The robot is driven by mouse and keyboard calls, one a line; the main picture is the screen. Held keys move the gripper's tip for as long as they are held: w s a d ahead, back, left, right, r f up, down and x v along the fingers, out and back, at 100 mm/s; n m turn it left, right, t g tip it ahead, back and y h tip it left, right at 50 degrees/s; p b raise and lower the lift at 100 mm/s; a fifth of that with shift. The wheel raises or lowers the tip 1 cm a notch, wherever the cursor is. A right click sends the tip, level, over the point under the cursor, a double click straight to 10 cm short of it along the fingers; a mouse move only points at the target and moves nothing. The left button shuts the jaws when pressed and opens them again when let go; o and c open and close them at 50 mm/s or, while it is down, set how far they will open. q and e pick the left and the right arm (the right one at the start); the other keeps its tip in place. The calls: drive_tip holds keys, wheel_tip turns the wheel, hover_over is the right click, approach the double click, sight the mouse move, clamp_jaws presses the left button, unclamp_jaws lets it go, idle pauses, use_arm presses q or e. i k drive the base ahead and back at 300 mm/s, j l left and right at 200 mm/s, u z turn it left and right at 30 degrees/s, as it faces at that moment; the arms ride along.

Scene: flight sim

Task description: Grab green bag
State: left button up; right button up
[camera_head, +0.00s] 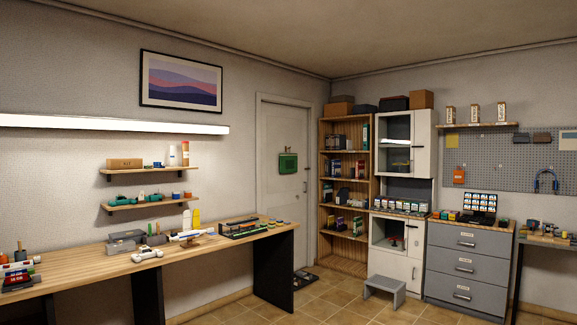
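A green bag-like item (288,163) hangs flat against the white door (273,120) in the far wall corner area. It is small in the picture, so its handle and details are hard to make out. Neither of my grippers shows in the head view, and nothing touches the green item.
A long wooden workbench (100,262) with tools and models runs along the left wall to near the door. A wooden shelf (328,205), a white cabinet (423,150), grey drawers (464,268) and a grey step stool (384,290) stand right of the door. Tiled floor is open in front.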

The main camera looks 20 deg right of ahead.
sight(287, 161)
drive_tip(key=i+l+z, duration=0.35)
drive_tip(key=i, duration=0.15)
drive_tip(key=i+l+z, duration=0.3)
drive_tip(key=i, duration=0.75)
drive_tip(key=i+z, duration=0.3)
drive_tip(key=i, duration=3.5)
drive_tip(key=i+u, duration=0.1)
drive_tip(key=i, duration=0.6)
drive_tip(key=i+l, duration=0.15)
drive_tip(key=i, duration=0.5)
drive_tip(key=i+l+u, duration=0.15)
drive_tip(key=i, duration=0.55)
